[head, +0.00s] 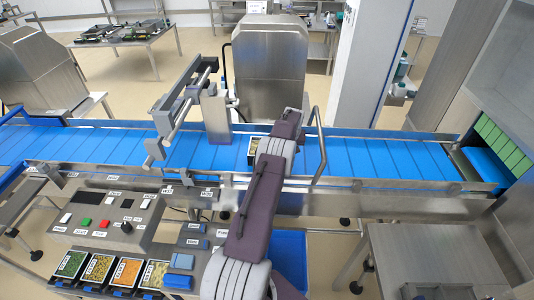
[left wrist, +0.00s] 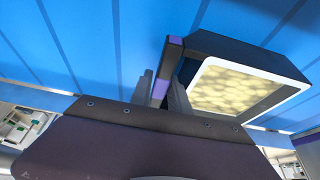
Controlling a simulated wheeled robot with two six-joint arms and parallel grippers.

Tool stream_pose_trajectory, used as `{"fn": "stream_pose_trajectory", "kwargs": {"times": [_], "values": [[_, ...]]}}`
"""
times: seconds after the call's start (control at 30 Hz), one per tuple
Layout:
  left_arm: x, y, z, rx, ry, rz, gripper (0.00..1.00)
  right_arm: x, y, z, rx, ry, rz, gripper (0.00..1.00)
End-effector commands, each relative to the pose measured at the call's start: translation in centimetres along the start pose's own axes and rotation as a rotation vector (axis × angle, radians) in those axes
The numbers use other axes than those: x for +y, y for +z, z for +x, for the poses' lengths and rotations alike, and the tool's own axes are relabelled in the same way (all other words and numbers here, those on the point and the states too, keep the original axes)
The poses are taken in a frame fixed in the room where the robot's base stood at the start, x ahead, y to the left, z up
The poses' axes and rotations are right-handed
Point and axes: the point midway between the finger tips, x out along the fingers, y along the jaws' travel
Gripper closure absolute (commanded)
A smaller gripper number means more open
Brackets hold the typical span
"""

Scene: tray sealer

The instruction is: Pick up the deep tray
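A dark tray with a pale rim and yellowish contents (head: 253,147) sits on the blue conveyor belt in the head view, partly hidden by my arm. It is large in the left wrist view (left wrist: 235,88), at the right. My left gripper (left wrist: 163,92) is close beside the tray's near left corner in that view. Its narrow grey fingers are near each other, with a dark and purple upright piece between or behind them. I cannot tell whether they touch the tray. In the head view my arm hides this gripper. My right gripper is not in view.
The blue belt (head: 80,143) runs across the scene between metal rails. A metal bracket (head: 185,100) stands left of the tray and a curved bar (head: 320,145) right of it. A control panel (head: 105,217) and several food bins (head: 100,268) are in front.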

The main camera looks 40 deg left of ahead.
Motion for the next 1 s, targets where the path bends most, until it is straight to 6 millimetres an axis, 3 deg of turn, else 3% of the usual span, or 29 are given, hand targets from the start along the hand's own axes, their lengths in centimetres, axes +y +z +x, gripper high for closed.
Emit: {"fn": "stream_pose_trajectory", "kwargs": {"times": [0.3, 0.4, 1.0], "values": [[0.00, 0.03, 0.07, 0.000, 0.000, 0.000, 0.78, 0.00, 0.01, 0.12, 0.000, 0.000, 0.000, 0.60], [0.00, 0.03, 0.07, 0.000, 0.000, 0.000, 1.00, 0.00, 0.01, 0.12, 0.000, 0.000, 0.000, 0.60], [0.01, 0.03, 0.08, 0.000, 0.000, 0.000, 1.00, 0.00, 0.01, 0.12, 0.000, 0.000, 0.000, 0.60]]}}
